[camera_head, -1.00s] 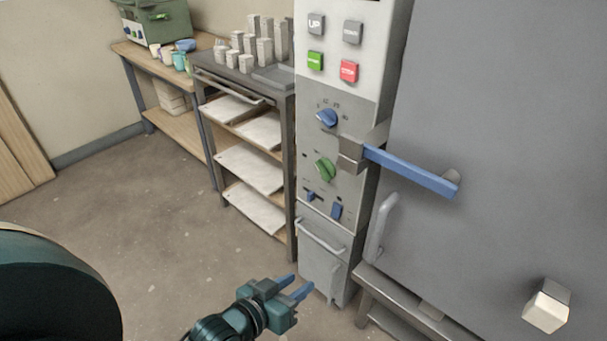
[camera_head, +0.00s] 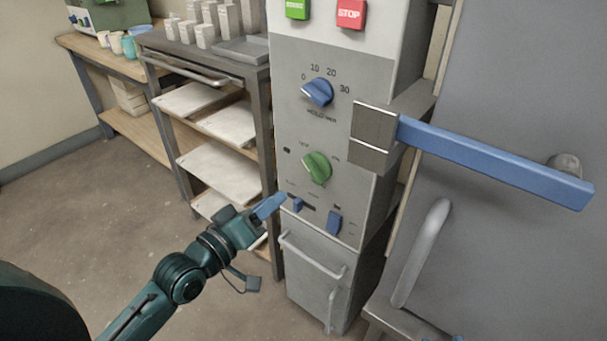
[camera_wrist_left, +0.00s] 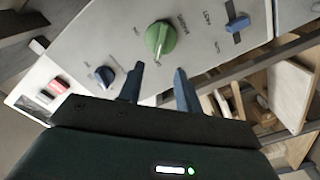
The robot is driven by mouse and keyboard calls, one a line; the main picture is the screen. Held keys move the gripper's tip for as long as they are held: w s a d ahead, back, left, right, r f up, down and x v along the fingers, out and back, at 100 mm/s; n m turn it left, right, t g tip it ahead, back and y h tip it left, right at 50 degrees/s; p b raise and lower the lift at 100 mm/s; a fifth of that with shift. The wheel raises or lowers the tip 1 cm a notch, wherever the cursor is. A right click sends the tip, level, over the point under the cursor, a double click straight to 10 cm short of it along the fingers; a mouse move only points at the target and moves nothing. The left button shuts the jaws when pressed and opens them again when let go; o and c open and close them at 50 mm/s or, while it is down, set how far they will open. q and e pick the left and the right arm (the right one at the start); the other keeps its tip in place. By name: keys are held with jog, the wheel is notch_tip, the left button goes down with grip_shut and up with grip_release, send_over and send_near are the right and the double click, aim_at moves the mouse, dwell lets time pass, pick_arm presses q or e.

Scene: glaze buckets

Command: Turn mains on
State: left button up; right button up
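The grey control panel (camera_head: 287,122) has a blue knob (camera_head: 318,93) marked 0 to 30 and a green knob (camera_head: 317,168) below it. Lower down are a small blue lever (camera_head: 297,205) on the left and a blue switch (camera_head: 334,222) on the right; their labels are too small to read. My left gripper (camera_head: 267,207) is just left of the small lever, apparently clear of it. In the left wrist view its fingers (camera_wrist_left: 160,88) are apart and empty, with the green knob (camera_wrist_left: 160,38) beyond. Two small blue bits at the head view's bottom edge may be my right gripper (camera_head: 443,338).
A blue door handle (camera_head: 490,160) juts out right of the panel, before a large grey door (camera_head: 520,70). A shelf rack (camera_head: 262,120) stands close left of the panel. A cabinet door (camera_head: 312,265) lies below it. Open floor (camera_head: 90,220) is at the left.

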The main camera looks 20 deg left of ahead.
aim_at(309, 171)
pick_arm(q)
jog(key=b+x, duration=0.1)
jog(key=x, duration=1)
jog(key=shift+w+f, duration=0.1)
jog(key=shift+c, duration=0.2)
grip_shut()
